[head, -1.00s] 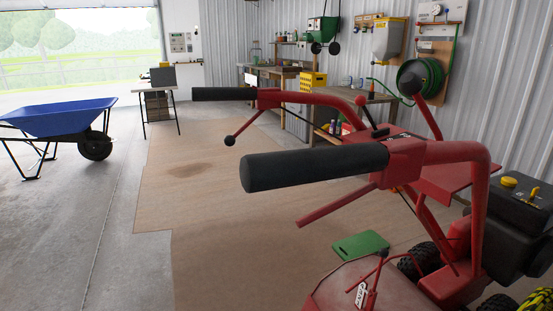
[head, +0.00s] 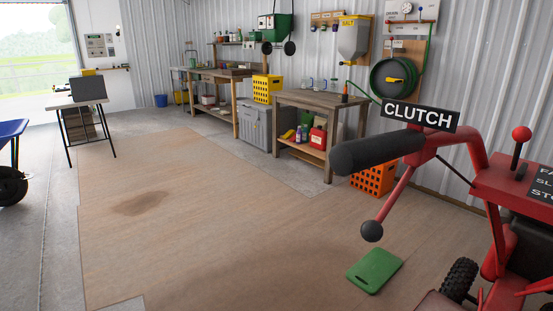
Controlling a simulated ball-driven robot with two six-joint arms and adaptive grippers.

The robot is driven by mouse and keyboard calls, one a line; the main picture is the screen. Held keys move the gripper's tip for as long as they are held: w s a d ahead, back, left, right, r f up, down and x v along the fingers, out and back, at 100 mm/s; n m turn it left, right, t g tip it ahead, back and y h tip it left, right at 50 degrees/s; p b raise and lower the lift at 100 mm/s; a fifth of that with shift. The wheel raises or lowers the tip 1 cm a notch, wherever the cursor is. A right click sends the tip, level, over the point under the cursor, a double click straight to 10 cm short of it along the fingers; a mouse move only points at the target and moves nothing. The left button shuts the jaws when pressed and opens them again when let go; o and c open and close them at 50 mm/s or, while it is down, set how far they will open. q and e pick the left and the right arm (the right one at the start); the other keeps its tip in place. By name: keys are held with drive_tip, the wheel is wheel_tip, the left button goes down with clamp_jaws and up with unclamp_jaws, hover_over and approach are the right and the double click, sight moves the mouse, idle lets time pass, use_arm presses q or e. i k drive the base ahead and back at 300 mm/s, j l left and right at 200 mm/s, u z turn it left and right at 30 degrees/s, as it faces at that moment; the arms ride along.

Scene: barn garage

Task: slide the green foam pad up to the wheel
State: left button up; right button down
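The green foam pad (head: 375,271) lies flat on the brown floor covering, at the lower right of the head view. It has a slot near its front end. A black knobbly wheel (head: 459,279) of the red machine (head: 495,195) stands to the right of the pad, with a gap of floor between them. The wheel's lower part is cut off or hidden by red bodywork. Neither of my grippers shows in this view.
The machine's black handle grip (head: 378,152) and a black ball-ended lever (head: 372,231) overhang the floor near the pad. An orange crate (head: 373,178) and a wooden workbench (head: 318,104) stand behind. The brown floor covering (head: 230,230) is clear to the left.

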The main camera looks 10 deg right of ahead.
sight(376, 268)
drive_tip(key=i+j+z, duration=0.25)
drive_tip(key=i+j, duration=0.4)
drive_tip(key=i, duration=0.2)
drive_tip(key=i+j+z, duration=0.3)
drive_tip(key=i+j, duration=0.45)
drive_tip(key=i+z, duration=0.2)
drive_tip(key=i, duration=0.55)
drive_tip(key=i+j+z, duration=0.25)
drive_tip(key=i, duration=0.45)
drive_tip(key=i+l+z, duration=0.1)
drive_tip(key=i+l, duration=0.2)
drive_tip(key=i+l+z, duration=0.1)
drive_tip(key=i+l, duration=0.15)
drive_tip(key=i, duration=0.25)
drive_tip(key=i+l+z, duration=0.1)
drive_tip(key=i+l, duration=0.15)
drive_tip(key=i, duration=0.15)
